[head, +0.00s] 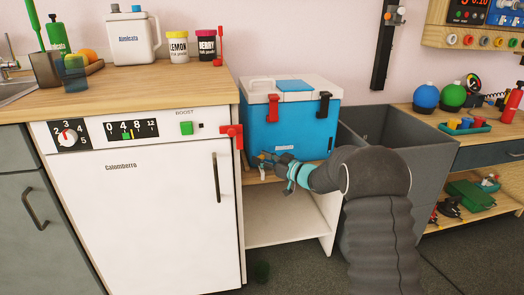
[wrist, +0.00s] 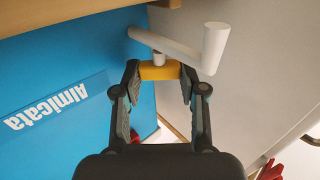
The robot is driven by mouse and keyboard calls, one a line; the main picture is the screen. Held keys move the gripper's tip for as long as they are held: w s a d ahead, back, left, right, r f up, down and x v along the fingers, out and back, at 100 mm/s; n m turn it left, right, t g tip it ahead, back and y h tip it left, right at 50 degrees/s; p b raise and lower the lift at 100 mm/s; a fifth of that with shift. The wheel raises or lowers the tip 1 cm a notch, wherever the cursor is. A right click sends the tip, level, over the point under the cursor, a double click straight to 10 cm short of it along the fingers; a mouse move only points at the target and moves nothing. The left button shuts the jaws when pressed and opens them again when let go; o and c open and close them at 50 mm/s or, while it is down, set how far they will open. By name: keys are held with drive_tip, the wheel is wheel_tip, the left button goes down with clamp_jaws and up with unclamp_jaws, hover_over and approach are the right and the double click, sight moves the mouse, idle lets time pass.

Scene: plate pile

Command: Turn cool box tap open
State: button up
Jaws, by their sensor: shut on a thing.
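The cool box (head: 285,130) is blue with a white lid and stands on a low shelf, right of the white appliance. In the wrist view its blue side (wrist: 60,90) shows with lettering. Its tap (wrist: 175,45) has a white pipe, a white end piece and a short stem carrying a yellow handle (wrist: 159,71). My gripper (wrist: 160,75) is shut on the yellow handle, one finger at each end. In the head view my gripper (head: 275,165) is at the lower front of the box, and the tap there is small and partly hidden.
The white appliance (head: 140,215) with a red latch (head: 232,135) stands close left of my gripper. A grey open bin (head: 425,150) is right of the box, behind my arm. The lower shelf (head: 285,222) is empty. A wooden worktop (head: 130,92) lies above left.

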drive_tip(key=n+g+y+p, duration=0.1)
drive_tip(key=g, duration=0.1)
drive_tip(key=n+g+y+p, duration=0.1)
drive_tip(key=n+g, duration=0.1)
drive_tip(key=n+g+p, duration=0.2)
drive_tip(key=g, duration=0.1)
drive_tip(key=shift+w+r+y, duration=0.15)
drive_tip(key=shift+w+y, duration=0.1)
drive_tip(key=shift+y, duration=0.15)
drive_tip(key=shift+g, duration=0.5)
drive_tip(key=o, duration=1.1)
drive_tip(key=shift+a+n, duration=0.15)
drive_tip(key=shift+n, duration=0.15)
drive_tip(key=shift+o, duration=0.3)
drive_tip(key=shift+d, duration=0.3)
drive_tip(key=shift+d, duration=0.25)
drive_tip(key=d, duration=0.7)
drive_tip(key=shift+s+d, duration=0.15)
drive_tip(key=shift+s, duration=0.25)
